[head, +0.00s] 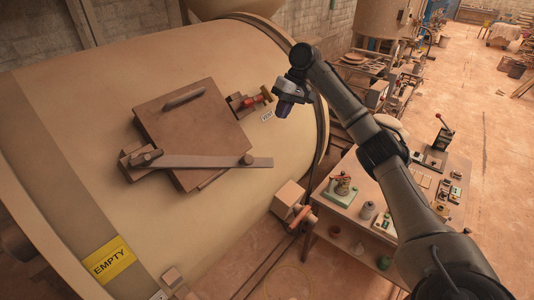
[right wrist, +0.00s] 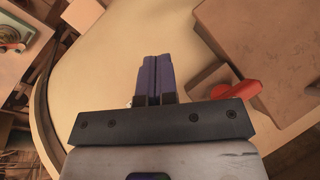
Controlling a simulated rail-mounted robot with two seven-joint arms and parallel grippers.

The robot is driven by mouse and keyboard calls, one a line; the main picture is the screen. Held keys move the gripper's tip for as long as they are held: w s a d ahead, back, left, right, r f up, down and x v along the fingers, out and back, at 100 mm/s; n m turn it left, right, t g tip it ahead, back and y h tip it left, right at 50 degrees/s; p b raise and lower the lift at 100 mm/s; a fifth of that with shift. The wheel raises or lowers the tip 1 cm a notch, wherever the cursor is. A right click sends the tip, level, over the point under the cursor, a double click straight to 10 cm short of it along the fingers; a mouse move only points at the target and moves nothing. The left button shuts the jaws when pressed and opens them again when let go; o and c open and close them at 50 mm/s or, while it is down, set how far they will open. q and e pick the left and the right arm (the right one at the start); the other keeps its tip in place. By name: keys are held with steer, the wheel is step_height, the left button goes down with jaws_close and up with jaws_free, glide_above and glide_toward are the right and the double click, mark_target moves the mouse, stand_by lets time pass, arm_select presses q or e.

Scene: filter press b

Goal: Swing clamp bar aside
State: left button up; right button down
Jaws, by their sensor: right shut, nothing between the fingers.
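The clamp bar (head: 205,161) is a flat brown bar lying across the lower part of a square brown hatch lid (head: 190,118) on a big tan tank. Its left end sits at a bracket with a dark knob (head: 147,158). A round knob (head: 246,159) stands near its right end, which sticks out past the lid. My right gripper (head: 284,106) hangs over the tank, right of the lid and above the bar's right end, apart from both. In the right wrist view its purple fingers (right wrist: 154,72) are shut together and empty. My left gripper is out of view.
A red handle (head: 252,102) on a small bracket sits right of the lid; it also shows in the right wrist view (right wrist: 236,90), right of the fingers. The lid has a grab handle (head: 184,98). A bench (head: 345,232) with tools stands right of the tank.

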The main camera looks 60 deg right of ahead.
steer(key=a+f+p, duration=0.1)
steer(key=a+f, duration=0.4)
steer(key=f, duration=0.6)
steer(key=shift+a+p, duration=0.2)
steer(key=shift+p, duration=0.15)
